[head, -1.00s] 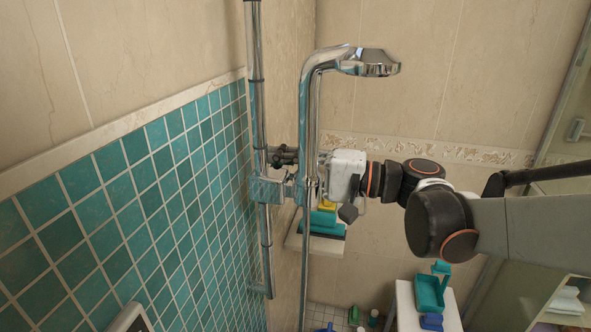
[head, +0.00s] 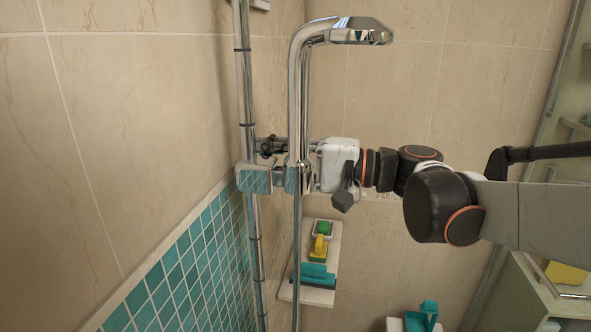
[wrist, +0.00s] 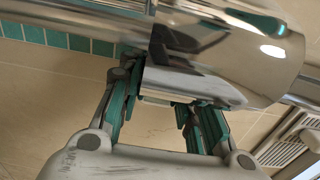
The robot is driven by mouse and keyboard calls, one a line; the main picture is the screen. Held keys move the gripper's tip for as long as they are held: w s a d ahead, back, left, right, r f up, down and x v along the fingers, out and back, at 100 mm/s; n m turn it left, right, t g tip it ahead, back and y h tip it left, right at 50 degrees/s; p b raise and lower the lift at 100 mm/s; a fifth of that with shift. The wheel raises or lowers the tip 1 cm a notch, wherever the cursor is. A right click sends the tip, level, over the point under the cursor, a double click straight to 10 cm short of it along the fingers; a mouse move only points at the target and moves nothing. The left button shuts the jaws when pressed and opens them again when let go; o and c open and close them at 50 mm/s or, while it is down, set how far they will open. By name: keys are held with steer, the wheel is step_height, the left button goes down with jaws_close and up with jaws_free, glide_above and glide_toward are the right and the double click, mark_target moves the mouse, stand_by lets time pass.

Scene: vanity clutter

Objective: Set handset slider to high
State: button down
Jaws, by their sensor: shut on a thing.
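The chrome handset slider (head: 254,178) is a bracket around the vertical rail (head: 242,90), just above where the teal tiles show beside the rail. A chrome shower handset (head: 345,30) with a long upright stem stands to the right of the rail, level with and above the slider. My gripper (head: 310,165) reaches in from the right at slider height. In the wrist view, its teal-padded fingers (wrist: 160,88) are shut on a flat chrome part of the slider (wrist: 190,84), beneath a large shiny cylinder. The fingertips are partly hidden by chrome.
A white shelf (head: 309,294) below holds green, yellow and teal items. A lower stand (head: 398,324) with a teal item is at the bottom. The beige wall (head: 430,90) is close behind. The rail above the slider looks clear.

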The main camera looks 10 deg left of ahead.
step_height(320, 180, up, 14)
steer(key=p, duration=0.7)
steer(key=shift+f, duration=0.25)
steer(key=c, duration=1.1)
jaws_free()
steer(key=d, duration=0.8)
steer(key=s+d, duration=0.1)
steer(key=d, duration=0.3)
